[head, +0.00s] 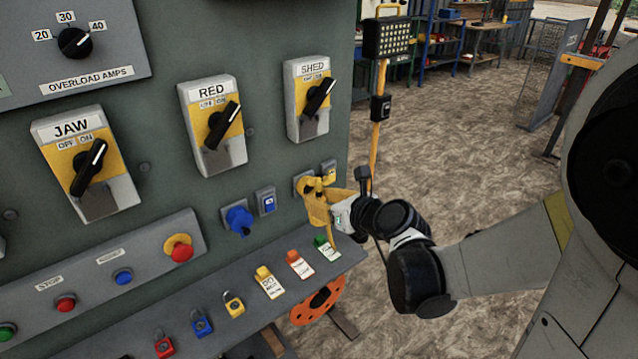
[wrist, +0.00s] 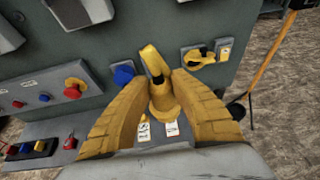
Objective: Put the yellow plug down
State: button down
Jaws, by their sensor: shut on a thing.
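The yellow plug (wrist: 161,98) is between the two curved yellow fingers of my gripper (wrist: 158,80), in the wrist view. Its bent upper end points up toward the panel. My gripper (head: 318,205) is shut on it, in front of the right part of the panel in the head view, above the right end of the grey shelf (head: 215,305). In the head view the plug and the yellow fingers blend together. A yellow socket (wrist: 199,58) with a dark opening is on the panel, to the right of the plug in the wrist view. The plug appears apart from it.
A blue socket (head: 238,220) is left of my gripper. The shelf holds red, blue and yellow padlocks (head: 233,305) and several tags (head: 300,265). An orange hasp (head: 318,302) is below the shelf edge. A yellow post (head: 378,130) stands to the right.

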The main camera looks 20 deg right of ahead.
jog(key=w+d+f+b, duration=0.1)
jog(key=w+d+f, duration=0.3)
jog(key=d, duration=0.3)
jog(key=w+d+f, duration=0.4)
jog(key=w+d, duration=0.1)
jog(key=d, duration=0.3)
jog(key=d+f+b, duration=0.1)
jog(key=d+f, duration=0.9)
jog(key=d, duration=0.4)
jog(key=shift+n+y, duration=0.3)
jog(key=shift+w+a+f+b, duration=1.05)
jog(key=shift+w+a+f, duration=0.35)
jog(key=shift+f, duration=0.35)
jog(key=shift+w+a+f+b, duration=1.15)
jog(key=shift+w+f, duration=0.45)
jog(key=shift+f, duration=0.15)
jog(key=shift+w+a+f+b, duration=1)
jog(key=shift+w+a+f, duration=0.45)
jog(key=shift+f, duration=0.3)
jog(key=shift+d, duration=0.1)
